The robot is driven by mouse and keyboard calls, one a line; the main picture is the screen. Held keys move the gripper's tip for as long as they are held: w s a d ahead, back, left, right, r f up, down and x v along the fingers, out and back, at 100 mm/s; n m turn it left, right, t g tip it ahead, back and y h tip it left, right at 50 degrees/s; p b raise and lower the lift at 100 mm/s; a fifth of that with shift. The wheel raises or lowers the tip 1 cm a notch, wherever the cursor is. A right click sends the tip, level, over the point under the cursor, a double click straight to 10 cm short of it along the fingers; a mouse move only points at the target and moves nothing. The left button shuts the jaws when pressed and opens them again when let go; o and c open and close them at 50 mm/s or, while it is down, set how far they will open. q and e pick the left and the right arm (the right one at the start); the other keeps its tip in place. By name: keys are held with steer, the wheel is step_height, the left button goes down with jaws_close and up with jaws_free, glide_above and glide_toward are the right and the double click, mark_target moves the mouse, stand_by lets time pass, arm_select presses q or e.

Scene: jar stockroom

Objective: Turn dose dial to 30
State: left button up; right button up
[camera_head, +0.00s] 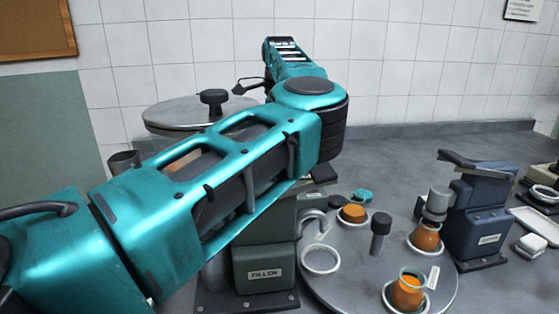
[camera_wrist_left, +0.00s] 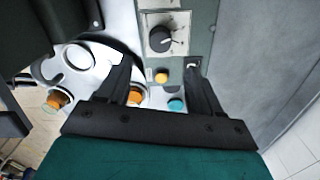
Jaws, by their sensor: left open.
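The dose dial (camera_wrist_left: 160,38) is a round black knob with a pale pointer mark on a light square plate, in the left wrist view. The plate's scale is too small to read. My left gripper (camera_wrist_left: 158,66) is open, its dark fingers apart, with the dial between and beyond the fingertips; I see no contact. My right gripper is not in view.
A round turntable (camera_head: 335,288) with orange-filled jars (camera_head: 407,292), empty rings (camera_head: 320,260) and a dark post stands right of the machine. A dark blue device (camera_head: 474,220) stands further right. Another round metal plate (camera_head: 180,112) is behind my arm.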

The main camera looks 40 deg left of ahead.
arm_select(q)
step_height(320, 180, up, 2)
steer(key=shift+r, duration=0.25)
stand_by(0.5)
